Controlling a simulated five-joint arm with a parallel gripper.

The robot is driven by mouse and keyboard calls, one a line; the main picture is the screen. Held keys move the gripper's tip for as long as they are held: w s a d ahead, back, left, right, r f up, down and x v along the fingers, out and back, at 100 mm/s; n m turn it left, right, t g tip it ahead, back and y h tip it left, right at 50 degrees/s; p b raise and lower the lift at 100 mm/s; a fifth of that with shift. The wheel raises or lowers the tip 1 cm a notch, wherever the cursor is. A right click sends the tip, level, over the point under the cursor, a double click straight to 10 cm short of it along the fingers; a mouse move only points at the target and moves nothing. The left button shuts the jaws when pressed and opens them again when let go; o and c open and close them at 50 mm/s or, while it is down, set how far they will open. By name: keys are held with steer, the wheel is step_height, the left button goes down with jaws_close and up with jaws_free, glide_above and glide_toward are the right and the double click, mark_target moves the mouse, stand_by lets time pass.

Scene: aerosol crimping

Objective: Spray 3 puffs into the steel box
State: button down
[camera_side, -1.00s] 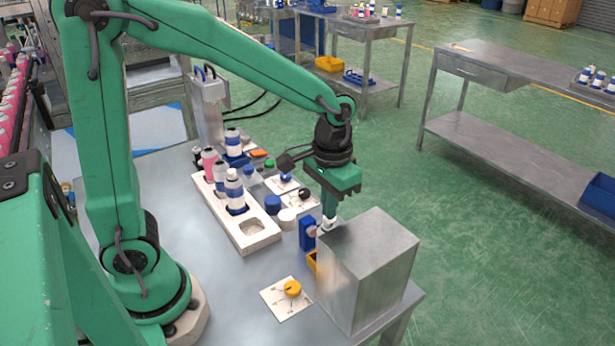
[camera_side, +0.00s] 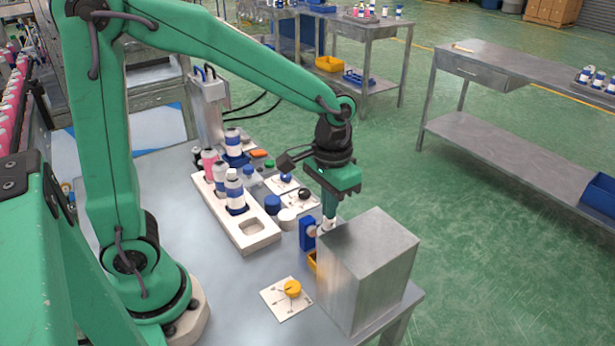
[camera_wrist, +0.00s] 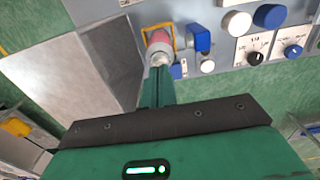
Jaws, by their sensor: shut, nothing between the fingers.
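The steel box (camera_side: 368,275) stands at the table's right front corner in the side view. It shows at the upper left in the wrist view (camera_wrist: 75,85). A pale aerosol can (camera_wrist: 160,42) with a reddish band is beside the box in the wrist view, its top toward my gripper. In the side view the box hides most of that can. My gripper (camera_side: 328,222) is shut and points down at the can's top, close beside the box's upper edge. I cannot tell whether the fingertips touch the nozzle.
A blue block (camera_side: 307,233) and a yellow holder (camera_side: 312,262) sit left of the box. A yellow knob (camera_side: 292,288) is on a white plate in front. A white rack (camera_side: 262,240) with several bottles stands left. The table's front left is clear.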

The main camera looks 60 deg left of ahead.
steer(key=shift+f, duration=0.5)
stand_by(0.8)
steer(key=shift+r, duration=2.75)
steer(key=shift+r, duration=2.5)
steer(key=shift+s, duration=0.1)
steer(key=s+a+t, duration=0.5)
steer(key=s+a, duration=0.2)
steer(key=s, duration=0.4)
steer(key=shift+s+t, duration=0.2)
steer(key=shift+t, duration=0.1)
